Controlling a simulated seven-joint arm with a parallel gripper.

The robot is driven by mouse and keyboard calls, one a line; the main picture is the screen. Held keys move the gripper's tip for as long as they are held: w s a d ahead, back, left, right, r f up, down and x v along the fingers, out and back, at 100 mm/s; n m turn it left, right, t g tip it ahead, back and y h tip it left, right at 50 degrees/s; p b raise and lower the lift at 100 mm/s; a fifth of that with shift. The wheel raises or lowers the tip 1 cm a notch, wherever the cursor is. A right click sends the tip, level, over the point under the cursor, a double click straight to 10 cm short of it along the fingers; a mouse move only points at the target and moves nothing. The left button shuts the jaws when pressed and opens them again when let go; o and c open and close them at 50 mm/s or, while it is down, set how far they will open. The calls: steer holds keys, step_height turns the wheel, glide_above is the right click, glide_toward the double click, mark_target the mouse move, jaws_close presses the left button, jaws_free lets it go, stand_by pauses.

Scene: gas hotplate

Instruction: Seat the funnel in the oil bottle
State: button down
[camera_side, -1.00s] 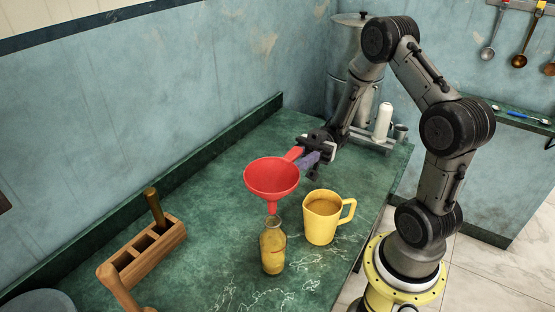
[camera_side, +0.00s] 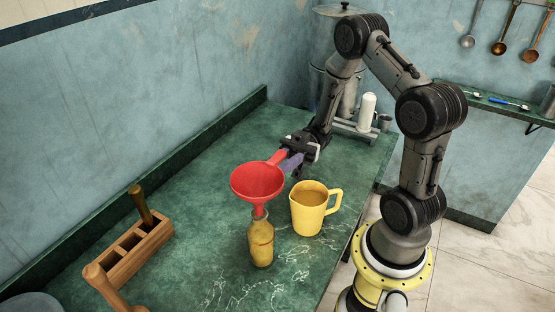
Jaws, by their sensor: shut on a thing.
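The red funnel (camera_side: 257,181) is upright, its wide mouth up, directly over the oil bottle (camera_side: 260,244). Its spout reaches down to the bottle's neck and appears to be at or inside the mouth. The exact depth cannot be told from this view. The bottle is clear with yellowish-brown contents and stands on the green counter. My gripper (camera_side: 288,158) is shut on the funnel's red handle tab, behind and to the right of the cone. A purple part shows at the fingers, and the fingertips are partly hidden.
A yellow mug (camera_side: 307,211) with brown contents stands close right of the bottle. A wooden block (camera_side: 139,248) with a dark handle in it is at the left. A white cylinder (camera_side: 367,108) stands on a rack behind. The green counter (camera_side: 205,205) is clear left of the funnel.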

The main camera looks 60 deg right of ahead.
steer(key=shift+f, duration=1.05)
steer(key=shift+f, duration=0.65)
stand_by(0.4)
steer(key=c, duration=0.7)
jaws_free()
